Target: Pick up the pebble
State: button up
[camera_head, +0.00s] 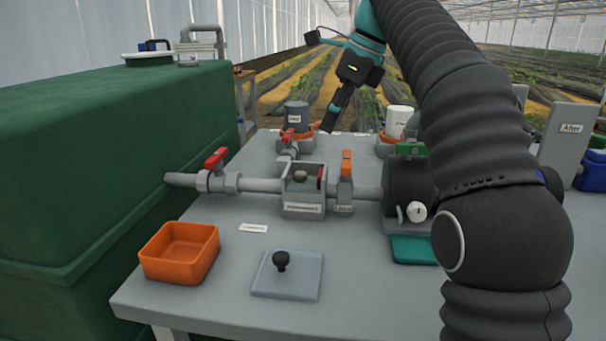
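A small brown pebble (300,175) sits in the open top of a grey box (303,201) set in the pipe line, in the middle of the table. A red piece stands beside it at the box's right side. My gripper (328,127) is at the back of the table, above and beyond the box, pointing down and slightly left. It is apart from the pebble. Its fingers are dark and seen small and edge-on, so I cannot tell whether they are open or shut.
An orange tray (182,255) and a grey plate with a black knob (286,274) lie in front. A red-handled valve (216,162), an orange-topped fitting (345,180) and a dark cylindrical housing (407,192) flank the box. A grey container (296,117) and white container (398,120) stand behind.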

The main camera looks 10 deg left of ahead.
send_over(305, 172)
jog(key=d, duration=0.3)
jog(key=f, duration=0.5)
jog(key=shift+s+a+f, duration=0.2)
jog(key=shift+s+f, duration=0.15)
jog(key=shift+f, duration=0.05)
jog(key=shift+b+x, duration=0.75)
jog(key=shift+x, duration=2.2)
jog(key=shift+d, duration=0.1)
grip_shut()
